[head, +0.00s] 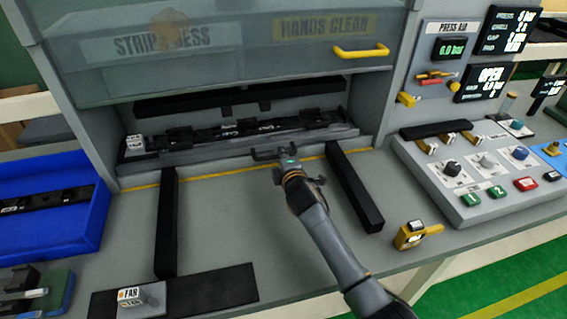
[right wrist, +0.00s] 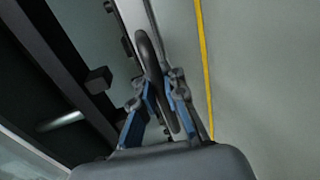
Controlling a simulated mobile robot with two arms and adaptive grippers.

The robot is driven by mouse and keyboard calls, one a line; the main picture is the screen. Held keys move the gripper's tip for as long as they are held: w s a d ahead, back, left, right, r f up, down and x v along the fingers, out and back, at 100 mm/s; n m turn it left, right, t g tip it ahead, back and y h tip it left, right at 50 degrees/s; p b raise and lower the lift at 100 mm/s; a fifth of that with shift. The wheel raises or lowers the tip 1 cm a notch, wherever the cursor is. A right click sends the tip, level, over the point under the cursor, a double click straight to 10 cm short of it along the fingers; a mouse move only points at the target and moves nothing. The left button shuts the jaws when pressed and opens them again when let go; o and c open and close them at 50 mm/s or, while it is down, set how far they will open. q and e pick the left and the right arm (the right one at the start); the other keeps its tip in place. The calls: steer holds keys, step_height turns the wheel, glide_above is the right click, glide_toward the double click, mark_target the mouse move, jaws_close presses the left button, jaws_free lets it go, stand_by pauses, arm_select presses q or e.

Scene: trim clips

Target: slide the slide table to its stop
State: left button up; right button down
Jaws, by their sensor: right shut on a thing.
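The slide table (head: 215,154) is a grey plate with a black trim strip (head: 215,133) on it. It sits inside the press, behind the yellow floor line. My right gripper (head: 280,155) is at the slide table's front edge, shut on its black handle (head: 262,154). In the right wrist view the curved dark handle (right wrist: 152,50) passes between the blue-padded fingers of the gripper (right wrist: 167,92). My left gripper is not in view.
The guard (head: 220,60) with a yellow handle (head: 361,51) hangs above the opening. A blue bin (head: 70,238) stands left, a control panel (head: 480,175) right, a yellow device (head: 412,236) front right.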

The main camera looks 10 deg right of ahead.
steer(key=shift+w+r, duration=0.1)
steer(key=shift+r, duration=0.05)
steer(key=c, duration=1.4)
jaws_free()
steer(key=v, duration=1.2)
